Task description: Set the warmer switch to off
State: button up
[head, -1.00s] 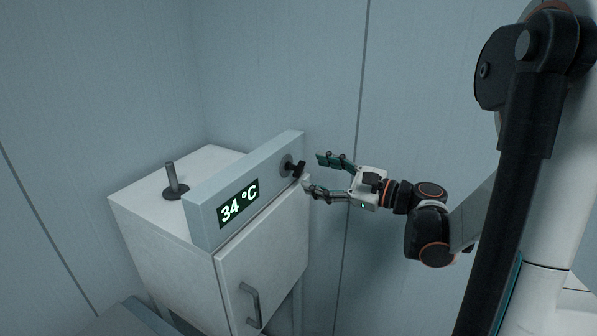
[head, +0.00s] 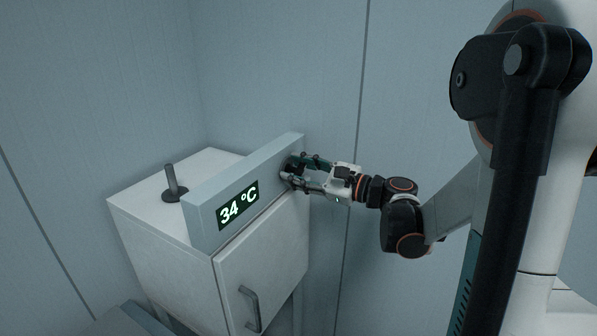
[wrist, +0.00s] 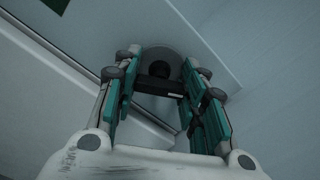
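The warmer switch is a black bar knob on a round grey base, set at the right end of the warmer's slanted front panel (head: 270,172). In the wrist view the switch's bar (wrist: 160,87) lies crosswise between the two teal finger pads, its ends at or very near them. My gripper (head: 292,168) is at the switch, its fingers drawn in on both sides of the bar. In the head view the fingers mostly hide the switch. The panel's display (head: 238,206) reads 34 °C.
The white warmer cabinet (head: 160,240) has a door with a grey handle (head: 250,308) below the panel. A grey post on a round base (head: 172,184) stands on its top. Plain walls stand close behind and to the right. A grey surface (head: 125,320) lies at the lower left.

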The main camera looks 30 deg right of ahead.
jog(key=shift+n, duration=0.4)
jog(key=n, duration=0.5)
jog(key=shift+n+b, duration=0.3)
jog(key=n, duration=0.5)
jog(key=shift+f, duration=0.1)
jog(key=shift+n, duration=0.4)
jog(key=o, duration=1.1)
jog(key=v, duration=1.2)
jog(key=shift+a, duration=0.1)
